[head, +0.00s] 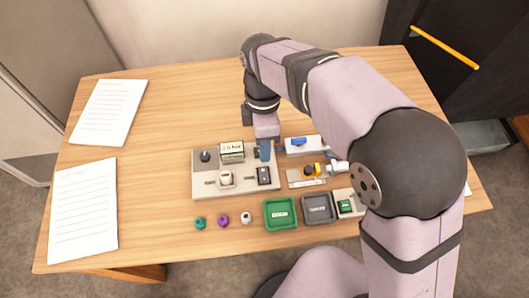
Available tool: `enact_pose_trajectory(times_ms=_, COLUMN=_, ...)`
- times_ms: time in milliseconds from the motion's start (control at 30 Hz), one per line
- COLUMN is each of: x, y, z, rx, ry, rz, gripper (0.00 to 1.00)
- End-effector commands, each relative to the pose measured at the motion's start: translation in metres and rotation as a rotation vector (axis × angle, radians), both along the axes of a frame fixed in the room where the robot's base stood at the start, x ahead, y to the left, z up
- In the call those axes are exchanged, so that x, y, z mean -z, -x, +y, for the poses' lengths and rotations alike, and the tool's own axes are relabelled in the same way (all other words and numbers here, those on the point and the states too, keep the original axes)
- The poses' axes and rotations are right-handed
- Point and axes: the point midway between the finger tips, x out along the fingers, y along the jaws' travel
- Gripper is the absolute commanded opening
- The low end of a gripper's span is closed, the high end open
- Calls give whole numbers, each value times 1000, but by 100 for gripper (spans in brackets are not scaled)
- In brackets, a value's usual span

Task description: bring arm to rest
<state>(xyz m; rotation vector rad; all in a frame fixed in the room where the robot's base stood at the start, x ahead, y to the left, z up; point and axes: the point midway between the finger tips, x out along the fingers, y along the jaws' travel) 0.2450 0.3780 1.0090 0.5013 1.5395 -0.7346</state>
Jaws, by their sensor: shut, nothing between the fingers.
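My arm reaches in from the right and bends down over the middle of the wooden table. My gripper (265,150) points down at the back right part of a light grey panel (236,188). Its fingers are small here and look closed, with nothing seen between them. I cannot tell whether the fingertips touch the panel. The panel carries a black knob (205,156), a small display box (231,150), a white switch (226,178) and a dark rocker switch (264,175).
In front are a green tray (280,224), a grey tray (318,218) and small nuts (223,220). Papers (84,210) lie left. The table's back left (190,100) is clear.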

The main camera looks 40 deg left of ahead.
Motion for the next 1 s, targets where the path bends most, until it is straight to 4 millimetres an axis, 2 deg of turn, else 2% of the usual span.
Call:
enact_pose_trajectory(times_ms=500, x=-2, y=0, z=0, rx=2, ry=0, rz=-1, gripper=0)
enact_pose_trajectory(times_ms=667, x=-2, y=0, z=0, rx=68, ry=6, rz=-9, gripper=0)
enact_pose_trajectory(times_ms=767, x=-1, y=-2, z=5, rx=179, ry=0, rz=-28, gripper=0)
enact_pose_trajectory(times_ms=900, x=1, y=-11, z=19, rx=424, ry=-41, rz=-77, gripper=0)
enact_pose_trajectory(times_ms=1000, x=20, y=-11, z=15, rx=641, ry=-33, rz=-100, gripper=0)
